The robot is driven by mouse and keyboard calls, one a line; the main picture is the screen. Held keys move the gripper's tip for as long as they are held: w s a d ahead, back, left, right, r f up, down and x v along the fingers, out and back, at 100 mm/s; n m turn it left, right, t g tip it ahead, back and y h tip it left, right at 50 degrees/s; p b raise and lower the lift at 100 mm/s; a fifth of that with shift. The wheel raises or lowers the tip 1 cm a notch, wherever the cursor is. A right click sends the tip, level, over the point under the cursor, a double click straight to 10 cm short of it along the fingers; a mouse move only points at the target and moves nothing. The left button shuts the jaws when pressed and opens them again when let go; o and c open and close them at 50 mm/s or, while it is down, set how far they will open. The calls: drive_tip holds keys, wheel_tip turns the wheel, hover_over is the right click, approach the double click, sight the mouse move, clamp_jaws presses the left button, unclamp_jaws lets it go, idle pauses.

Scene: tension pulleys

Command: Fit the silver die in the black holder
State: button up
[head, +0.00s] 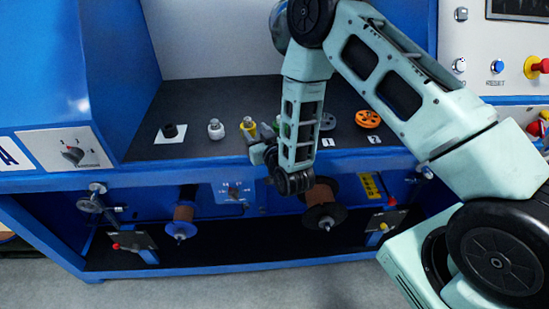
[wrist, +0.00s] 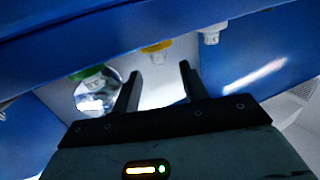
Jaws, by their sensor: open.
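The silver die (head: 215,130) stands on the dark shelf of the blue machine, just right of the black holder (head: 170,130). The black holder rests on a white square. In the wrist view a small pale piece at the top right looks like the silver die (wrist: 211,36). My gripper (head: 262,142) is at the front edge of the shelf, to the right of the silver die and apart from it. In the wrist view my gripper (wrist: 160,88) has its two fingers apart with nothing between them. The black holder cannot be made out in the wrist view.
A yellow-topped die (head: 248,126) stands between the silver die and my arm. A green piece (head: 284,130) is partly hidden behind my arm. A grey pulley (head: 327,121) and an orange pulley (head: 368,118) lie to the right. Spools sit below the shelf's blue edge.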

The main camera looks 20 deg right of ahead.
drive_tip(key=s+b, duration=0.2)
drive_tip(key=s, duration=1)
drive_tip(key=shift+s+d+r, duration=0.3)
drive_tip(key=shift+d, duration=0.15)
